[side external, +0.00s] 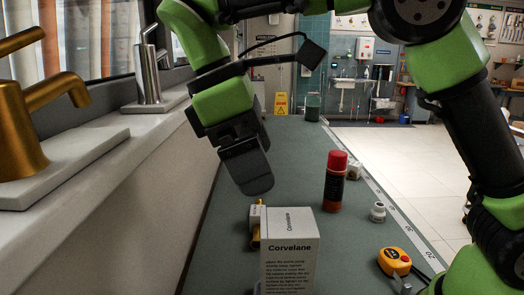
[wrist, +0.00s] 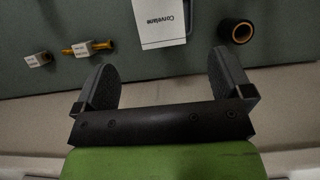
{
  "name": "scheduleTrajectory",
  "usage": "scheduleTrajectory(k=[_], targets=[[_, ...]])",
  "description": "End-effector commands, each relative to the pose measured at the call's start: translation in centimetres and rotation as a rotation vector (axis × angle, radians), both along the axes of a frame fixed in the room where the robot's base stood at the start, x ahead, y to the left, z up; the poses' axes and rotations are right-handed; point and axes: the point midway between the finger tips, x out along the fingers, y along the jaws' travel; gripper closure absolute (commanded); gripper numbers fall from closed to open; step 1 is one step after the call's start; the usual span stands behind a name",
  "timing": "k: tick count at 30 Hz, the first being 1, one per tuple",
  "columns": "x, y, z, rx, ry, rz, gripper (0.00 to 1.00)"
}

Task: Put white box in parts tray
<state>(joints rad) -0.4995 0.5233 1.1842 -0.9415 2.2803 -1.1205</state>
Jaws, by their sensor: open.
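The white box (side external: 290,245), printed "Corvelane", stands on the green bench mat near the front of the side view. In the wrist view the white box (wrist: 162,22) shows at the top centre, partly cut off by the frame edge. My gripper (side external: 252,185) is above and behind the box, slightly left of it, and apart from it. In the wrist view my gripper (wrist: 164,75) has its two fingers wide apart with nothing between them; the box lies beyond the fingertips. I cannot make out a parts tray in either view.
A red-capped can (side external: 336,182), white jar (side external: 378,212) and yellow tape measure (side external: 394,261) stand right. Faucets (side external: 150,70) line the left ledge.

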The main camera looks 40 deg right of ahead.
Motion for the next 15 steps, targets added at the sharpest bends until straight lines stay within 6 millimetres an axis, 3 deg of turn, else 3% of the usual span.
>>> scheduleTrajectory(k=[8, 15], targets=[[-0.3, -0.8, 0.8, 0.016, -0.030, -0.026, 0.02], [-4.0, -5.9, 3.2, 0.157, -0.271, -0.273, 0.02]])
